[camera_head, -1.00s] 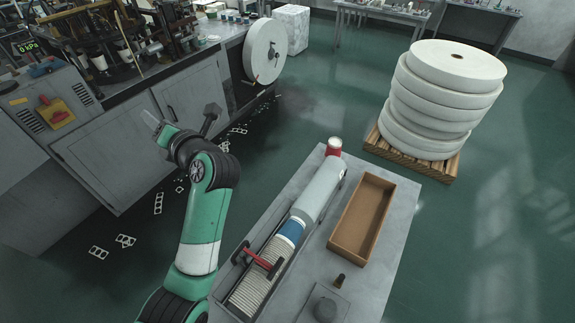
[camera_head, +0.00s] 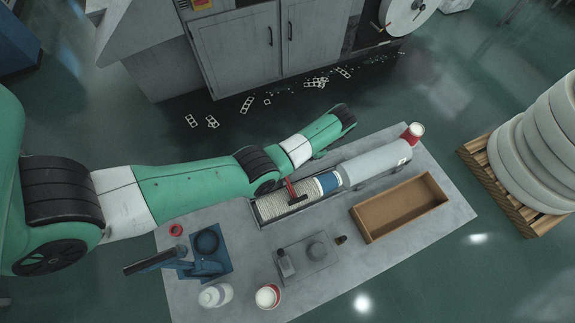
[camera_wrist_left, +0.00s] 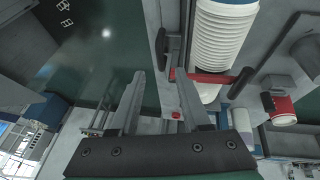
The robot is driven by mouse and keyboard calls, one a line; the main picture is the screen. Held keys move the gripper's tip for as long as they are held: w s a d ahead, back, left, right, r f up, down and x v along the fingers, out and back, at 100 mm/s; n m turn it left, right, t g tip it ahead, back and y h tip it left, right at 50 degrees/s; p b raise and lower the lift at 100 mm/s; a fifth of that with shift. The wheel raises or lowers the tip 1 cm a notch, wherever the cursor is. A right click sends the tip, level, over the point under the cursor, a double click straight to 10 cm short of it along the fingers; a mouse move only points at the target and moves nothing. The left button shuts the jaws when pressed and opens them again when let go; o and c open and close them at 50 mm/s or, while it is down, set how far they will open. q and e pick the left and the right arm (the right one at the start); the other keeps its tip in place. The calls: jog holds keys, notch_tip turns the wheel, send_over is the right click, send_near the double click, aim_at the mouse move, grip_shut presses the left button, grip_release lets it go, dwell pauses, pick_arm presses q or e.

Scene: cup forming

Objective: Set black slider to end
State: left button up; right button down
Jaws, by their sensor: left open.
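A red bar with black ends (camera_head: 291,188) lies across the trough holding the stacked white cups (camera_head: 268,207). I take this for the black slider. In the left wrist view the red bar (camera_wrist_left: 207,78) is at the right, with one black end (camera_wrist_left: 242,82) beyond the cups and the other (camera_wrist_left: 160,46) ahead of the fingers. My left gripper (camera_wrist_left: 160,74) is open and empty. Its right finger appears close to the bar; I cannot tell whether they touch. In the head view my arm hides the gripper. My right gripper is not in view.
A grey cylinder (camera_head: 372,160) continues the cup trough. An open brown box (camera_head: 400,207), a blue hand press (camera_head: 205,258) and white containers (camera_head: 215,295) stand on the grey table (camera_head: 340,275). A cabinet (camera_head: 238,48) is behind, and stacked rolls on a pallet (camera_head: 505,185) are at right.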

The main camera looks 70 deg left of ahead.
pick_arm(q)
jog(key=x, duration=0.7)
jog(key=shift+s+f+b, duration=0.15)
jog(key=shift+f+b, duration=0.1)
jog(key=shift+b, duration=0.05)
grip_shut()
dwell(0.9)
